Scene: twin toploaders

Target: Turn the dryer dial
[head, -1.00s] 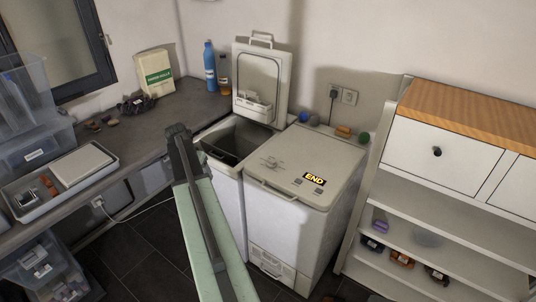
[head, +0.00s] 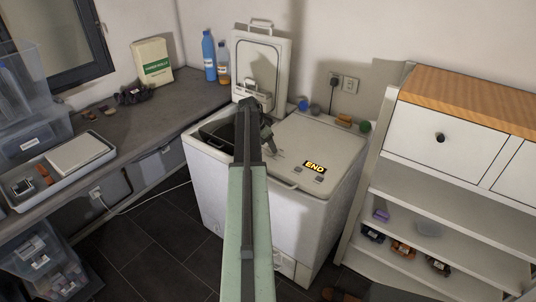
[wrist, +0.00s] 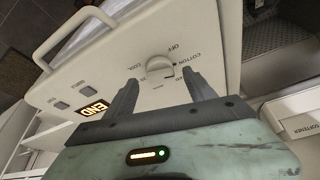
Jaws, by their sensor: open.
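The dryer (head: 325,140) is the closed right-hand toploader, with a lit END display (head: 315,167) on its top. Its round pale dial (wrist: 158,66) shows in the wrist view, with OFF, COTTON and COOL printed around it. Its pointer direction is not clear to me. My gripper (wrist: 160,77) is open, with one finger on each side of the dial in that picture. I cannot tell whether either finger touches it. In the head view my gripper (head: 267,138) is over the dryer's left part, and the dial is hard to make out there.
The left toploader stands against the dryer with its lid (head: 258,62) raised. Blue and brown bottles (head: 208,55) stand on the counter behind at left. Small coloured items (head: 344,120) sit along the dryer's back edge. A white shelf unit (head: 440,139) stands at right.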

